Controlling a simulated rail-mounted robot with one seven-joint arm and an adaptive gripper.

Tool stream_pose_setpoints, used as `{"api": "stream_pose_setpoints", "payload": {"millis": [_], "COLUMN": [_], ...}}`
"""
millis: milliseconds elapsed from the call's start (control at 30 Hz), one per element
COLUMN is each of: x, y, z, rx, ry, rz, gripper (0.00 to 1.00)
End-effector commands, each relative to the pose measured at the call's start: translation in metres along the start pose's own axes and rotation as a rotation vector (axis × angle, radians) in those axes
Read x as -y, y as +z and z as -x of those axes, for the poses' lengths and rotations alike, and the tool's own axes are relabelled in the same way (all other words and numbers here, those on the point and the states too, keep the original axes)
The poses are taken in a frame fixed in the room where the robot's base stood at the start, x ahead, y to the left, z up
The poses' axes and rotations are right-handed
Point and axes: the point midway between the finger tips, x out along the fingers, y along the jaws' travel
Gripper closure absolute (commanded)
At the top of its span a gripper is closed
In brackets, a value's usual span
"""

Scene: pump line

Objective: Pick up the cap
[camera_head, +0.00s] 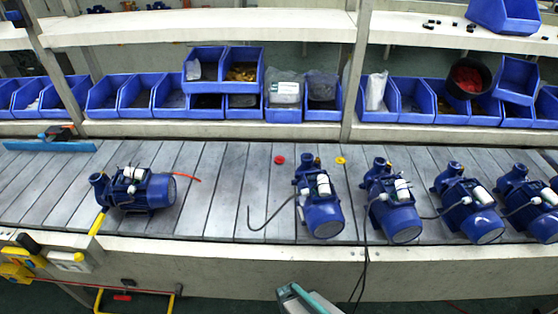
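Two small round caps lie on the grey slatted conveyor (235,205). One is a red cap (279,160), left of the upright pump near the middle. The other is a yellow cap (340,160), just right of that pump's top. They lie apart from each other, and nothing is touching either one. The frame does not show which of them the task means. No gripper fingers are visible. A grey and teal part shows at the bottom edge, but I cannot tell what it is.
Several blue pumps stand on the conveyor: one at left (137,191), one near the middle (319,200), others to the right. A black cable (366,205) hangs over the front edge. Blue bins line the shelf behind. The conveyor between the left and middle pumps is mostly clear.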

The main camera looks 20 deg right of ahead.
Motion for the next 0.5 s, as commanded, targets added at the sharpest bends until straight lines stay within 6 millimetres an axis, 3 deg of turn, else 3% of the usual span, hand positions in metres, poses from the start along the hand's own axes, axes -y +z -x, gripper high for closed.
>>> {"api": "stream_pose_setpoints", "payload": {"millis": [267,500], "x": [0.0000,0.0000], "y": [0.0000,0.0000], "z": [0.0000,0.0000], "rx": [0.000,0.000], "ry": [0.000,0.000], "rz": [0.000,0.000], "gripper": [1.00,0.63]}}
